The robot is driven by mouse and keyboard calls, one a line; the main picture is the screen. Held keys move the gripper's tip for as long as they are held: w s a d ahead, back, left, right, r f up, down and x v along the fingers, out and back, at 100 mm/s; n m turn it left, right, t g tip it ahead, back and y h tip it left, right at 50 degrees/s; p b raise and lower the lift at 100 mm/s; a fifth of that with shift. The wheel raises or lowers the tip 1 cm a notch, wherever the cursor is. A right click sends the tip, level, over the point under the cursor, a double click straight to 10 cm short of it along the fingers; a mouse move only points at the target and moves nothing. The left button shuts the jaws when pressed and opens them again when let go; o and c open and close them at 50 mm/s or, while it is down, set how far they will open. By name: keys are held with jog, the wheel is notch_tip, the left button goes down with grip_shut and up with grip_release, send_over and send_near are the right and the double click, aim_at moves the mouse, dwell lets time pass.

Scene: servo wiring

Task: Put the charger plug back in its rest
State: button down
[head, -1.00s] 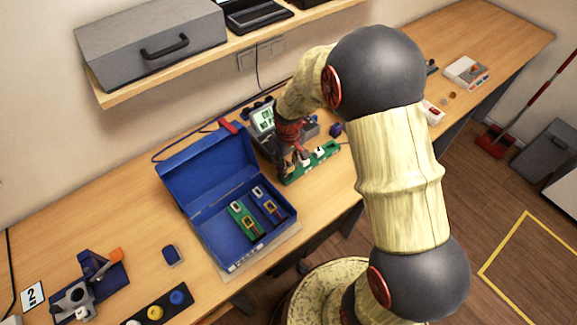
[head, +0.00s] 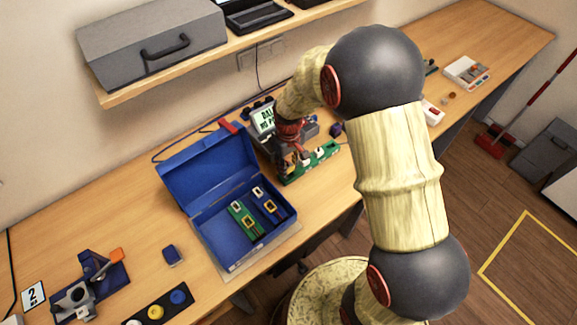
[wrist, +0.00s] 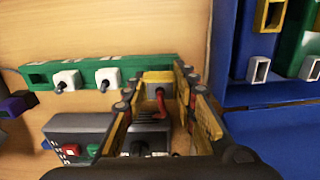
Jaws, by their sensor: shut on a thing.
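My gripper (wrist: 158,95) is shut on a yellow plug (wrist: 158,76) with a red cable, seen between the fingers in the wrist view. The plug is over the right end of a green rest rail (wrist: 138,62). I cannot tell whether it is seated in the rail. Two white plugs (wrist: 66,79) (wrist: 108,77) stand in the rail to the left. The grey charger (wrist: 93,122), with red and green buttons, lies just below the rail in that view.
An open blue case (head: 205,214) holding a green and a blue part stands just left of the rail. A purple block (head: 336,130) lies behind the rail's right end. A shelf (head: 190,68) with a grey toolbox hangs above. Bare table lies around the small blue block (head: 172,255).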

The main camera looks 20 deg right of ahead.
jog(key=shift+f+b, duration=0.7)
jog(key=shift+f, duration=0.5)
jog(key=c, duration=1.4)
grip_release()
jog(key=shift+o, duration=0.3)
jog(key=shift+r, duration=0.1)
notch_tip(320, 180, up, 12)
jog(key=shift+f, duration=0.1)
